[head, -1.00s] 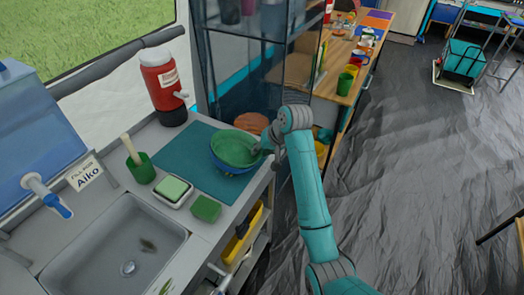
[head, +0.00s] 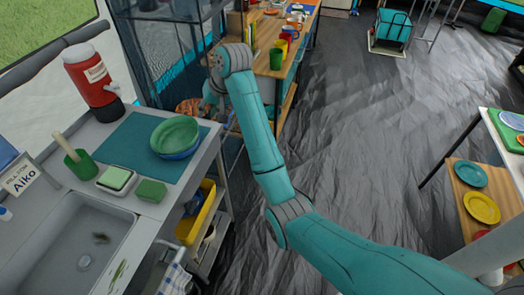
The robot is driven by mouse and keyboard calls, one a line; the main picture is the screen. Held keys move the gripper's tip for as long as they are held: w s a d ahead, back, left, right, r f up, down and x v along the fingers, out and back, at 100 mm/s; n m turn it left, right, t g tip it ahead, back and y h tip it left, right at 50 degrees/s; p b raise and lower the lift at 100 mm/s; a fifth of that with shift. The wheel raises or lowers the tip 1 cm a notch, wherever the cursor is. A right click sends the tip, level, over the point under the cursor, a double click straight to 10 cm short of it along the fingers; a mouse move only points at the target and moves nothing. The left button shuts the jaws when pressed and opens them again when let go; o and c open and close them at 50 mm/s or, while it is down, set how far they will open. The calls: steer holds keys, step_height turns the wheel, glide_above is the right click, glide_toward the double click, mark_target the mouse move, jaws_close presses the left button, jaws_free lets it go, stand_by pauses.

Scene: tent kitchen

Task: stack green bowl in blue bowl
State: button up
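The green bowl (head: 175,131) sits inside the blue bowl (head: 180,155), whose side shows beneath the green rim. Both stand upright on the teal mat (head: 125,150) on the counter by the sink. My gripper (head: 212,100) is up and to the right of the bowls, clear of them, beyond the counter's far right corner. It is small and partly hidden by my wrist, so I cannot tell whether its fingers are open or shut. I see nothing held in it.
A green sponge (head: 151,190), a soap dish (head: 116,179) and a green cup with a brush (head: 80,165) stand by the sink (head: 75,250). A red drink cooler (head: 92,80) stands behind. Open floor (head: 350,140) lies right.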

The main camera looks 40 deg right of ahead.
steer(key=s+a+f+t, duration=0.15)
steer(key=s+f, duration=0.25)
steer(key=f, duration=0.8)
steer(key=s+a+f+t+h, duration=0.1)
steer(key=s+a+f+t, duration=0.1)
steer(key=s+f, duration=0.75)
steer(key=s+a+f+t+h, duration=0.15)
steer(key=s+f, duration=0.45)
steer(key=s, duration=0.7)
steer(key=s+a+r+n+t, duration=0.1)
steer(key=s, duration=0.8)
steer(key=s+a+r+n+t, duration=0.1)
steer(key=s+r, duration=0.1)
steer(key=s, duration=0.6)
steer(key=s+r+n+t, duration=0.1)
steer(key=s+r+t, duration=0.1)
steer(key=s+r, duration=1.2)
steer(key=shift+s+a+n, duration=0.2)
steer(key=shift+s+n, duration=0.2)
steer(key=shift+s, duration=0.1)
